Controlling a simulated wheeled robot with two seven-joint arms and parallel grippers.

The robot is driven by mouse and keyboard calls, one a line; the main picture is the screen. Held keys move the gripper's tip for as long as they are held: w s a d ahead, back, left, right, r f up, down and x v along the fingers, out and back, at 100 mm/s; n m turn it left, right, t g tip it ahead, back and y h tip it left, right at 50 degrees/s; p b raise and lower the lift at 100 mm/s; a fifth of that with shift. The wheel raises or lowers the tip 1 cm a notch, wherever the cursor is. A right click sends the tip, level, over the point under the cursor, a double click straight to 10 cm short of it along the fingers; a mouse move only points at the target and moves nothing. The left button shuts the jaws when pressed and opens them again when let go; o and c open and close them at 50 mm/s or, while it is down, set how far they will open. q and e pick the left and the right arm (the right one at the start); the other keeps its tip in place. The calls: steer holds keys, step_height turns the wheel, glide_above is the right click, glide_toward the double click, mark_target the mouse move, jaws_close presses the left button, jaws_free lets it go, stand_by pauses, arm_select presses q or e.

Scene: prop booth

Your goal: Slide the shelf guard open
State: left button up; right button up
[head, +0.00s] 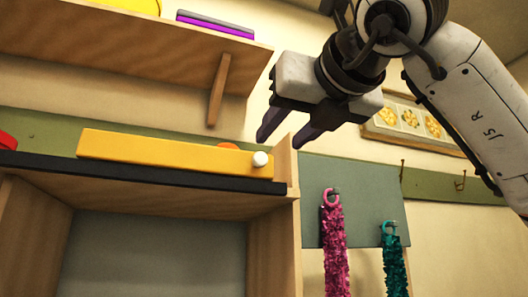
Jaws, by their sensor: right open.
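The shelf guard looks to be the long yellow bar (165,155) lying along the front of the cabinet's black-edged top shelf. A white round knob (260,159) sits at its right end. My right gripper (283,137) is open and empty, with its dark fingers just above and to the right of the knob, near the wooden end post. I cannot tell whether the fingers touch anything. A small orange thing (228,146) shows partly behind the bar. My left gripper is not in view.
A wooden shelf (130,50) with a bracket (219,90) hangs above, holding purple and yellow things. A red thing (7,140) is at the far left. Pink (334,250) and teal (394,265) garlands hang on hooks at the right. A framed picture (410,122) is behind my arm.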

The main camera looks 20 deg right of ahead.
mark_target(261, 157)
steer(key=w, duration=0.3)
steer(key=w+p, duration=0.1)
steer(key=w, duration=0.2)
steer(key=w+p, duration=0.1)
steer(key=w, duration=0.2)
steer(key=shift+a, duration=0.25)
jaws_close()
